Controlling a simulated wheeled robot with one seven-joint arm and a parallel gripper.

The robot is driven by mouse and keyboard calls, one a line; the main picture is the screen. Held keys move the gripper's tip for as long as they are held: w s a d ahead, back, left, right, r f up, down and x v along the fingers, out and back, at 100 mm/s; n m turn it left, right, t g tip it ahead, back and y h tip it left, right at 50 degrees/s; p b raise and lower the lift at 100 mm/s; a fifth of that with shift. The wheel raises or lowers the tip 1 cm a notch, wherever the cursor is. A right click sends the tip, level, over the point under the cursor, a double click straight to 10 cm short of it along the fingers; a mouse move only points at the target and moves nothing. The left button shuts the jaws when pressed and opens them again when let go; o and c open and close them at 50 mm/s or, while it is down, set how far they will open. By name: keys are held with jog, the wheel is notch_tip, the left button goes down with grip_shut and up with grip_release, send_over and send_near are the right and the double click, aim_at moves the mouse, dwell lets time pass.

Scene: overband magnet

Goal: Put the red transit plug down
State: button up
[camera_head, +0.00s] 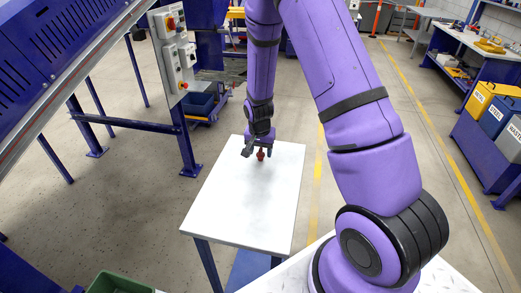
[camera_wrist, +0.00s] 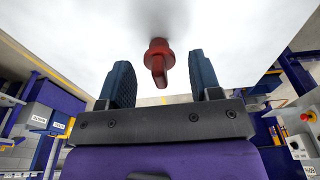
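The red transit plug (camera_head: 261,155) is at the white table top (camera_head: 247,214), towards its far edge. In the wrist view the plug (camera_wrist: 158,56) shows a round flange and a narrower handle pointing towards my gripper, with a soft shadow on the white surface behind it. It appears to rest on the table. My gripper (camera_head: 258,149) is just above it. In the wrist view its two blue fingers (camera_wrist: 161,80) are spread to either side of the plug, with a clear gap on each side. My gripper is open and holds nothing.
The rest of the table top is bare. A blue post with a grey control box (camera_head: 178,60) stands left of the table, beside a sloping blue conveyor frame (camera_head: 60,75). A green bin (camera_head: 118,284) is at the lower left. Yellow, blue and grey bins (camera_head: 495,115) stand at right.

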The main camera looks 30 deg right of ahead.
notch_tip(320, 180, up, 12)
jog(key=s+a, duration=0.1)
notch_tip(320, 180, up, 18)
jog(key=n+t+y, duration=0.1)
jog(key=n+t, duration=0.1)
jog(key=n, duration=0.2)
send_over(259, 157)
jog(key=s+a, duration=0.4)
jog(key=s, duration=0.6)
jog(key=s+a+r+n+t, duration=0.1)
jog(key=s+r, duration=0.3)
jog(key=s, duration=0.5)
jog(key=s+a+r+n+t, duration=0.1)
jog(key=s+r+n, duration=0.3)
jog(key=s, duration=0.5)
jog(key=shift+a+r, duration=0.3)
jog(key=shift+w, duration=0.1)
